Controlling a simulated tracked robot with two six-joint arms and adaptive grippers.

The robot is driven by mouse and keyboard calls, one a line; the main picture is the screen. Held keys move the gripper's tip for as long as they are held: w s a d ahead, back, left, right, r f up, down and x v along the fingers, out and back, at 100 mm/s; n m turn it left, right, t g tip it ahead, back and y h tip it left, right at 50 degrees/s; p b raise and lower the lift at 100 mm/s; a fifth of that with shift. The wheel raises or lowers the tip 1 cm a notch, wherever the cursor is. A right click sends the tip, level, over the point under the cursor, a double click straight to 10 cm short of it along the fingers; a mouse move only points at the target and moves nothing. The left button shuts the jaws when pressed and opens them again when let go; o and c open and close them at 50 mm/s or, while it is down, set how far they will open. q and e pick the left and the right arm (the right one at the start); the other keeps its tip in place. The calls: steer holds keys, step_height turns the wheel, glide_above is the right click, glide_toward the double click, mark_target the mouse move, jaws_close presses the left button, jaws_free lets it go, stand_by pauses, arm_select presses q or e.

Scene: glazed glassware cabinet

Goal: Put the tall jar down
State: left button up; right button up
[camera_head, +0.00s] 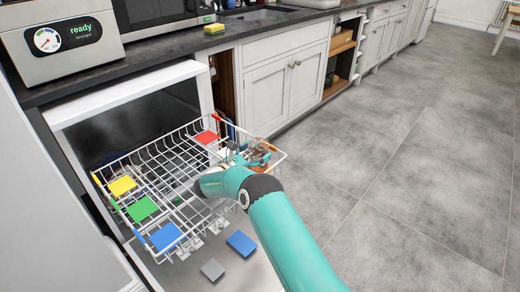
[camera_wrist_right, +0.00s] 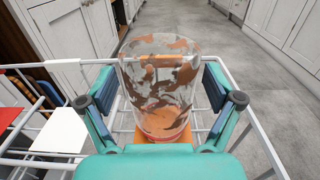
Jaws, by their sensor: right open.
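The tall jar (camera_wrist_right: 160,80) is clear glass with brown smears. In the right wrist view it stands upright on an orange square (camera_wrist_right: 198,138) in the white wire rack (camera_head: 150,158), near the rack's corner. My right gripper (camera_wrist_right: 160,95) is open, with one finger on each side of the jar. Whether either finger touches the glass I cannot tell. In the head view my right gripper (camera_head: 252,158) is over the rack's right end, and my arm hides much of the jar. My left gripper is not in view.
The rack is pulled out over the open dishwasher door. Yellow (camera_head: 122,186), green (camera_head: 142,208), blue (camera_head: 165,237) and red (camera_head: 206,138) squares are on the rack. A blue (camera_head: 241,243) and a grey (camera_head: 212,269) square lie on the door. Floor (camera_head: 400,150) is clear at right.

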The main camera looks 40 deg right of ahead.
steer(key=a, duration=0.7)
steer(key=s+a, duration=0.1)
steer(key=a, duration=0.3)
steer(key=shift+p, duration=0.35)
steer(key=shift+r, duration=0.1)
